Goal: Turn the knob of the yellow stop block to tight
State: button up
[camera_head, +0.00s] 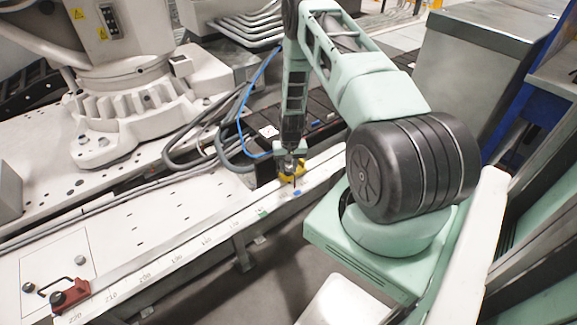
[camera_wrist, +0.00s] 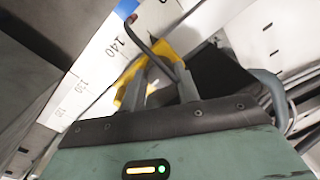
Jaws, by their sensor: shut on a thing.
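The yellow stop block (camera_head: 290,175) sits on the white rail with the numbered scale, near the middle of the head view. In the wrist view the yellow stop block (camera_wrist: 136,80) shows beyond the fingers, by the 140 mark. My gripper (camera_head: 291,163) reaches straight down onto the top of the block. In the wrist view my gripper (camera_wrist: 160,88) has its fingers close around the knob area, shut on the knob. The knob itself is mostly hidden by the fingers, and its turn position cannot be read. A thin dark bent handle or rod (camera_wrist: 150,45) rises beside the fingers.
A red stop block (camera_head: 70,294) with a bent handle stands at the rail's near left end. Blue (camera_head: 297,193) and green (camera_head: 262,211) marks lie on the scale. Dark cables (camera_head: 205,155) and a blue hose run left of my arm. A large white robot base (camera_head: 120,110) stands behind.

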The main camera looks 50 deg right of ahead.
aim_at(291, 168)
jog(key=shift+w+m, duration=0.1)
jog(key=shift+m, duration=0.4)
jog(key=o, duration=1)
jog(key=shift+c, duration=0.2)
jog(key=shift+r, duration=0.1)
notch_tip(291, 168, up, 17)
jog(key=p, duration=0.2)
jog(key=shift+s+d, duration=0.3)
jog(key=shift+s, duration=0.1)
jog(key=shift+r, duration=0.1)
